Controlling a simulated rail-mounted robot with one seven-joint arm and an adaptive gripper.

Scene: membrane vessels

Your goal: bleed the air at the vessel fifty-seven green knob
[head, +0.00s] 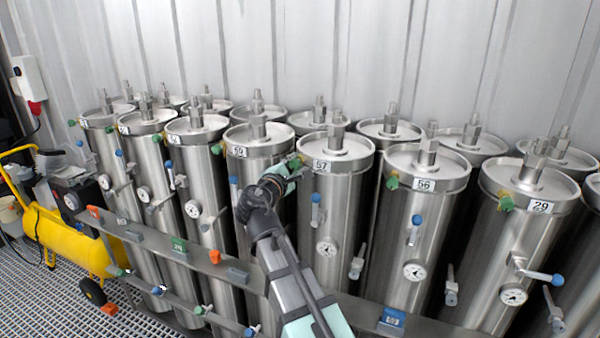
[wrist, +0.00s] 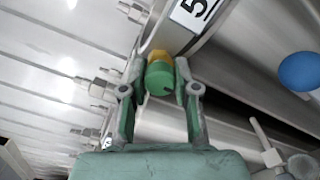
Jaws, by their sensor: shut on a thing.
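Vessel fifty-seven (head: 340,215) is a steel cylinder in the front row with a "57" label (head: 321,166) below its rim. My gripper (head: 293,164) is at the upper left of this vessel, left of the label, and covers its green knob in the head view. In the wrist view, the green knob (wrist: 159,80) sits on an orange-yellow base (wrist: 159,56). The two fingers of my gripper (wrist: 160,72) are shut on the knob, one on each side. Part of the label (wrist: 195,10) shows above, with only a "5" readable.
Vessel 56 (head: 418,225) stands to the right and vessel 59 (head: 252,170) to the left, close by. A blue-handled valve (head: 316,205) and a gauge (head: 327,248) are on the front of vessel 57. A steel rail (head: 190,262) runs before the vessels. A yellow compressor (head: 65,240) stands far left.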

